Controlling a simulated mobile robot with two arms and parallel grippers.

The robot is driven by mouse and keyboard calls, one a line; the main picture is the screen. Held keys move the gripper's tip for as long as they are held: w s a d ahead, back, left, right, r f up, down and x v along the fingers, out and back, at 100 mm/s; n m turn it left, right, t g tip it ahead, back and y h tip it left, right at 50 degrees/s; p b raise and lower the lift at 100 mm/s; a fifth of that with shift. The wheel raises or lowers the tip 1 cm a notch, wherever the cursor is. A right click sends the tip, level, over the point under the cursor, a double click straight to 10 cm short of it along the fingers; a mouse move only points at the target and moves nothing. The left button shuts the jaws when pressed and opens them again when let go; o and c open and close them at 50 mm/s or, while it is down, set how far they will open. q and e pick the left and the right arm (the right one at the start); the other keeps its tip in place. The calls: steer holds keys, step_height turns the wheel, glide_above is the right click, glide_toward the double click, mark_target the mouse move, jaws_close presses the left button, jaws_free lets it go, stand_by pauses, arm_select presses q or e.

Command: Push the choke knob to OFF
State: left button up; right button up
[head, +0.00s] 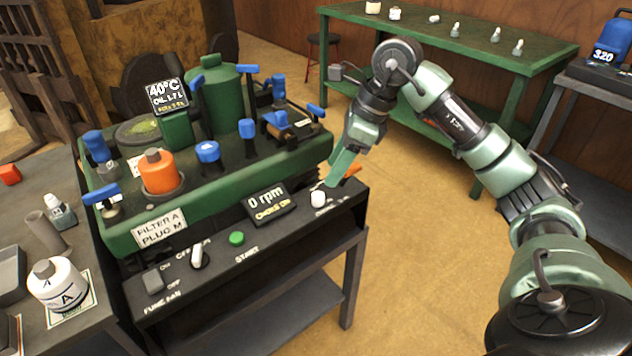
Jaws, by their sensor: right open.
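A white knob (318,198), which looks like the choke knob, stands at the right end of the black control panel (215,262). Its printed label is too small to read. The display (268,204) beside it reads "0 rpm" and "CHOKE ON". My right gripper (340,176) is open, just above and to the right of the white knob, pointing down at it. I cannot tell whether a finger touches the knob. An orange piece shows behind the fingers. My left gripper is not in view.
The panel also has a green START button (237,238), a white lever (199,256) and a grey switch (152,281). The green machine (290,155) with blue handles and an orange cap (158,171) stands behind.

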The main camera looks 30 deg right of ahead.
mark_target(319, 194)
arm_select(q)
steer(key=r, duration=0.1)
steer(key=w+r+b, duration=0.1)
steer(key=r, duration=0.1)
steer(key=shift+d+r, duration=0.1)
arm_select(e)
steer(key=x, duration=0.7)
steer(key=shift+a+f, duration=0.15)
steer(key=shift+f, duration=0.15)
jaws_close()
steer(key=shift+w, duration=0.1)
stand_by(0.6)
